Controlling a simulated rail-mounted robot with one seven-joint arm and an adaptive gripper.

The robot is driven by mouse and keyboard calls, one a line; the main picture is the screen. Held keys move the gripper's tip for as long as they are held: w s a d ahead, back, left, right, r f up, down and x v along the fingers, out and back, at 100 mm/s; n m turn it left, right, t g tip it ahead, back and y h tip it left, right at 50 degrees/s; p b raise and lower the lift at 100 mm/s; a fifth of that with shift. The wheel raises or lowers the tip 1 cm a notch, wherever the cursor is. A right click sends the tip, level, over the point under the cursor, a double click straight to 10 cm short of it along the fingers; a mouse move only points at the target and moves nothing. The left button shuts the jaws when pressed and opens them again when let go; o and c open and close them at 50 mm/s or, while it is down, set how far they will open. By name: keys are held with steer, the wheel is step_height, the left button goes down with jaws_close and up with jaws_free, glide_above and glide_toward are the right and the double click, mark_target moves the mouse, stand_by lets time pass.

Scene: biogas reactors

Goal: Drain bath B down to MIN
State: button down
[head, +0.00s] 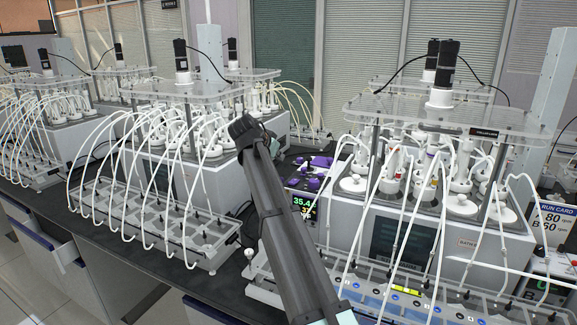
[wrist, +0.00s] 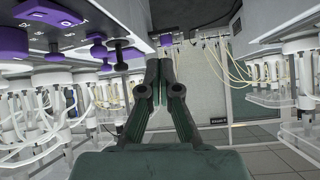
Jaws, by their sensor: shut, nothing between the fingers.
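My gripper (wrist: 160,70) is shut and empty in the wrist view, its fingertips together in free air. Bath B looks to be the white box (head: 470,244) with a small, barely readable label, under the right-hand reactor rack. A purple-topped control unit (head: 307,208) with a lit display reading about 35.4 stands left of it. Purple knobs (wrist: 98,50) and a black knob (wrist: 120,50) show left of my fingers in the wrist view, apart from them. The water level and MIN mark cannot be made out.
A clear top plate (head: 450,116) with a motor covers the right rack's bottles and looping white tubes. A long sampling tray (head: 150,222) with tubes stands front left. A run card (head: 552,222) is at the right edge. Dark bench surface (head: 90,250) shows at left.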

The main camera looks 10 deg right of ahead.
steer(key=w+f+p, duration=0.1)
steer(key=f, duration=0.1)
steer(key=w+d+f+p, duration=0.1)
steer(key=f, duration=0.2)
steer(key=w+d+f+p, duration=0.1)
steer(key=w+f, duration=0.1)
steer(key=shift+d+f, duration=0.15)
steer(key=shift+f, duration=0.25)
steer(key=shift+s+a+f+p, duration=0.1)
steer(key=shift+a+f+p, duration=0.1)
steer(key=shift+f+p, duration=0.1)
steer(key=shift+s+a+f+b, duration=0.3)
steer(key=shift+s+f+b, duration=0.2)
steer(key=shift+b, duration=0.35)
steer(key=shift+r, duration=0.1)
